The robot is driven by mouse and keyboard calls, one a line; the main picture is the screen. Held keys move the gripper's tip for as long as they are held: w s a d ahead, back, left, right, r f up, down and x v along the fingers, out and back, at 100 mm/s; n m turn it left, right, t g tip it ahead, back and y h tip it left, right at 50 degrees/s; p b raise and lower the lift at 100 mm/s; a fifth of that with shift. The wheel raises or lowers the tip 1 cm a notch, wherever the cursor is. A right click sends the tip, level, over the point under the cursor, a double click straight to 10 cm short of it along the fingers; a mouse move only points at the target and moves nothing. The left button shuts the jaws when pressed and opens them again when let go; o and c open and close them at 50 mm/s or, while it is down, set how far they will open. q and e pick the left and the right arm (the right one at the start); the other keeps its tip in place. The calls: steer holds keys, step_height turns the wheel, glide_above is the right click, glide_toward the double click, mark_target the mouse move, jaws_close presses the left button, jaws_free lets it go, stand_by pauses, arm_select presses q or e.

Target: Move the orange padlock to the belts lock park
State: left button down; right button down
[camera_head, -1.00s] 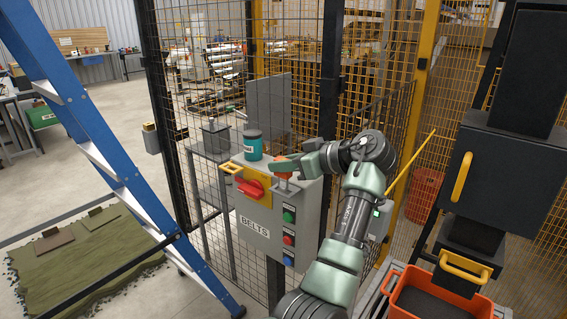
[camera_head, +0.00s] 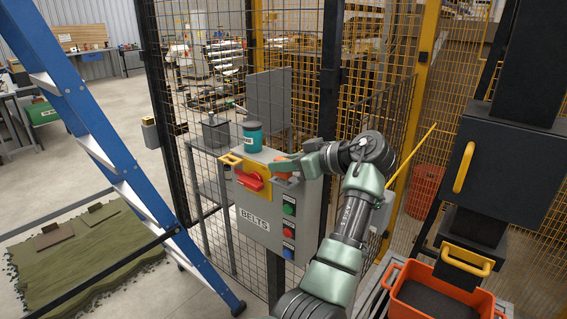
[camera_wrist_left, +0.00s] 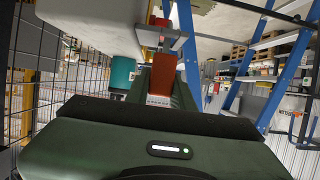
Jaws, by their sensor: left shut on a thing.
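The orange padlock (camera_head: 283,176) is at the upper right of the grey BELTS box (camera_head: 264,213), beside the red rotary switch (camera_head: 249,181) on its yellow plate. My left gripper (camera_head: 285,166) is shut on the padlock and covers part of it. In the left wrist view, the padlock (camera_wrist_left: 162,76) stands out between the fingers, with its shackle end near a grey metal bracket. Whether the shackle passes through anything there, I cannot tell. A yellow tab (camera_head: 230,160) sticks out at the box's upper left corner. My right gripper is out of view.
A teal tub (camera_head: 252,136) stands on top of the box, close to my left gripper. Green, red and blue buttons run down the box's right side. Mesh fencing (camera_head: 200,90) rises behind it. A blue ladder (camera_head: 110,155) leans at the left; an orange bin (camera_head: 440,295) sits lower right.

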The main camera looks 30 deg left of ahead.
arm_select(q)
steer(key=shift+f+b, duration=0.4)
steer(key=shift+f, duration=0.25)
steer(key=c, duration=1.1)
jaws_free()
steer(key=shift+d, duration=0.1)
steer(key=shift+d, duration=0.3)
steer(key=b+v, duration=0.2)
steer(key=v, duration=0.5)
steer(key=shift+r, duration=0.2)
